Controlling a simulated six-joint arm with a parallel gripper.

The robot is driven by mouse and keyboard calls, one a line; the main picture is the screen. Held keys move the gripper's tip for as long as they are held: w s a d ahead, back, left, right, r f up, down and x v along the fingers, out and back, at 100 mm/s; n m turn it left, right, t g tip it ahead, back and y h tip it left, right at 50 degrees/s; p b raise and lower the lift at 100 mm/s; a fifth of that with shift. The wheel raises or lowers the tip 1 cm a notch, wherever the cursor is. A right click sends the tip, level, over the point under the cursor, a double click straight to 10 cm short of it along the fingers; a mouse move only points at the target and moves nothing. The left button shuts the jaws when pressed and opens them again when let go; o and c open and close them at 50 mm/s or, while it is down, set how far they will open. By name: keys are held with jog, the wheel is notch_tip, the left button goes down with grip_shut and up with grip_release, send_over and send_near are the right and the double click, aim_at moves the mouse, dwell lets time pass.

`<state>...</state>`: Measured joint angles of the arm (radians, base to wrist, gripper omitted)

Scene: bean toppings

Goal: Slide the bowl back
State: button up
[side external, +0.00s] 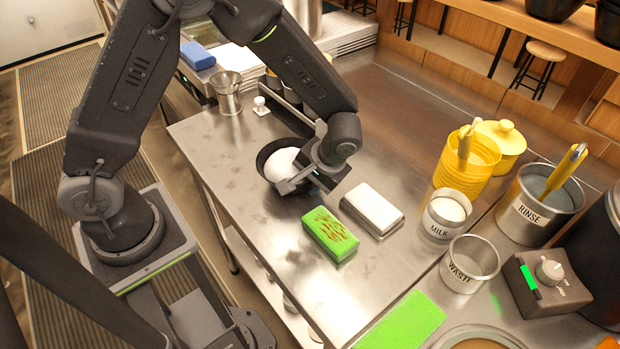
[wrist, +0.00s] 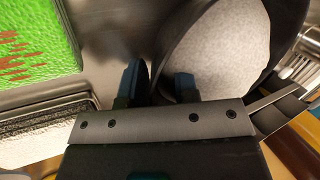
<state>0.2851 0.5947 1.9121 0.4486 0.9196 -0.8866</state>
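A black bowl (side external: 264,160) with a rounded white content (side external: 282,163) sits on the steel counter. My gripper (side external: 302,187) is low at the bowl's near right side in the side view and hides part of its rim. In the wrist view my two fingers (wrist: 160,84) are set apart, with the dark bowl wall (wrist: 180,42) running between them. The right finger overlaps the pale content (wrist: 222,50), and the left finger is outside the bowl. I cannot tell whether the fingers press on the wall.
A green sponge with brown marks (side external: 330,234) and a white-topped block (side external: 372,209) lie right of the bowl. A metal cup (side external: 229,95) and a small white knob-like piece (side external: 261,106) stand behind it. Milk (side external: 445,215) and waste (side external: 470,265) containers are farther right.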

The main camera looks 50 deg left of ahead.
jog(key=shift+o, duration=0.8)
jog(key=shift+r, duration=0.1)
jog(key=v, duration=1.3)
jog(key=shift+d+r, duration=0.15)
jog(key=shift+r, duration=0.15)
jog(key=s+a+r+m+t+h, duration=0.1)
jog(key=s+a+r+t+h, duration=0.1)
jog(key=s, duration=0.6)
jog(key=s+a+r+m+t+h, duration=0.2)
jog(key=s+a+r+t, duration=0.3)
jog(key=s+a+r, duration=0.2)
jog(key=shift+s+r+h, duration=0.3)
jog(key=shift+s+r, duration=0.35)
jog(key=shift+r, duration=0.15)
